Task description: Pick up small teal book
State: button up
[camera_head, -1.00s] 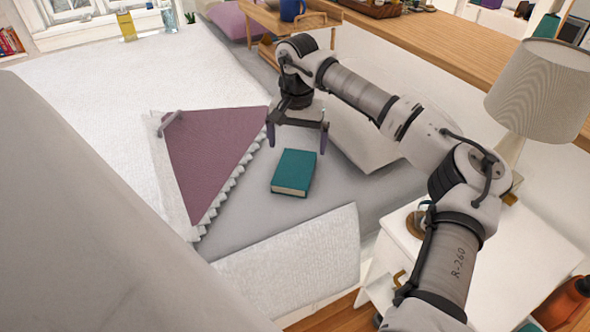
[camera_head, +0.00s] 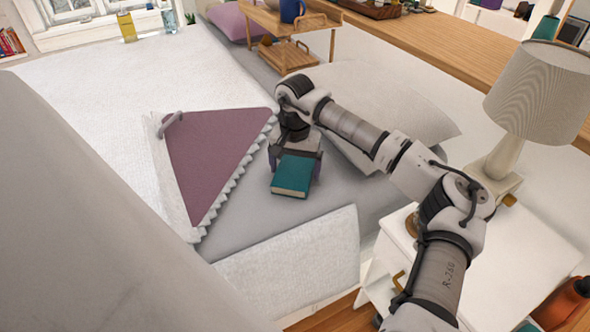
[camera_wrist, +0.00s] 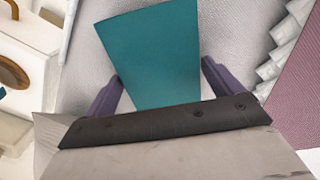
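The small teal book (camera_head: 292,175) lies flat on the grey bed sheet, its pale page edge towards the camera. My gripper (camera_head: 296,168) is down at the book's far end, with a finger on either side of it. In the wrist view the teal book (camera_wrist: 155,50) runs between the two purple fingers of my gripper (camera_wrist: 162,88). The fingers are spread, and a gap seems to show beside each. The gripper's palm hides the near end of the book in that view.
A mauve and white blanket (camera_head: 210,150) lies left of the book. A white pillow (camera_head: 400,105) is behind my arm. A white nightstand (camera_head: 540,235) with a lamp (camera_head: 540,90) stands at the right. A wooden tray table (camera_head: 290,20) stands at the back.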

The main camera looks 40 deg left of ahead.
jog(key=c, duration=0.8)
jog(key=shift+r, duration=0.15)
